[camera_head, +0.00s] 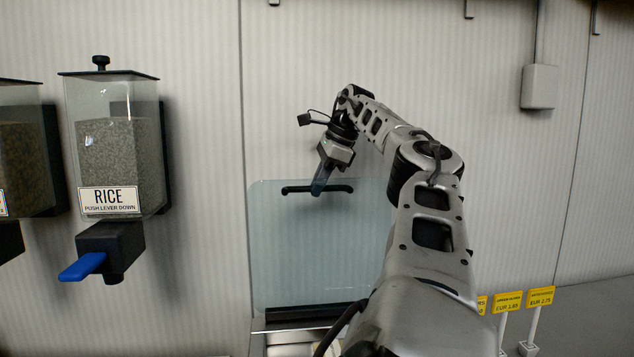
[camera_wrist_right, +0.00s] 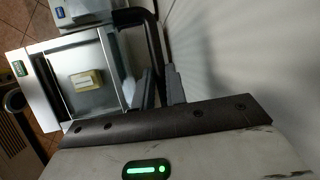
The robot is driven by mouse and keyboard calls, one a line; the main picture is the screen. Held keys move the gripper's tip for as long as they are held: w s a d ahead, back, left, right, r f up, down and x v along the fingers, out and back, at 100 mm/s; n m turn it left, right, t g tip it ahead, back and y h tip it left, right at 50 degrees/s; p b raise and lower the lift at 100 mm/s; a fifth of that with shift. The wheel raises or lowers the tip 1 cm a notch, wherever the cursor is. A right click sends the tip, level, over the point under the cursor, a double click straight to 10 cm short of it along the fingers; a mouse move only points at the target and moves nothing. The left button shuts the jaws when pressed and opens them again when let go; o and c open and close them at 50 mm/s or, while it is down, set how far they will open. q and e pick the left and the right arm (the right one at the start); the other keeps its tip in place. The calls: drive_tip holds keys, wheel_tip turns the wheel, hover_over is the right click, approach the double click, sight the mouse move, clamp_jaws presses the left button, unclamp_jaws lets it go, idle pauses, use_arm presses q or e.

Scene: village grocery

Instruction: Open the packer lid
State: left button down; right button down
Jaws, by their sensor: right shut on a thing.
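The packer lid (camera_head: 310,245) is a clear bluish panel standing raised, nearly upright, in front of the wall in the head view. Its black handle (camera_head: 295,189) runs along the upper part. My right gripper (camera_head: 319,188) is shut on this handle; the dark bar (camera_wrist_right: 153,45) also passes by the fingers (camera_wrist_right: 164,88) in the right wrist view. Only a strip of the packer body (camera_head: 285,338) shows below the lid, partly behind my arm. My left gripper is not in view.
A rice dispenser (camera_head: 120,150) with a blue lever (camera_head: 82,267) hangs on the wall at the left, beside another dispenser. Yellow price tags (camera_head: 508,302) stand at the lower right. A grey box (camera_head: 539,87) is on the wall. A small yellowish item (camera_wrist_right: 87,80) shows in the wrist view.

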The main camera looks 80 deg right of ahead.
drive_tip(key=shift+f, duration=0.15)
drive_tip(key=c, duration=1.4)
unclamp_jaws()
drive_tip(key=shift+c, duration=0.2)
drive_tip(key=v, duration=0.7)
drive_tip(key=shift+r, duration=0.25)
drive_tip(key=shift+s, duration=0.1)
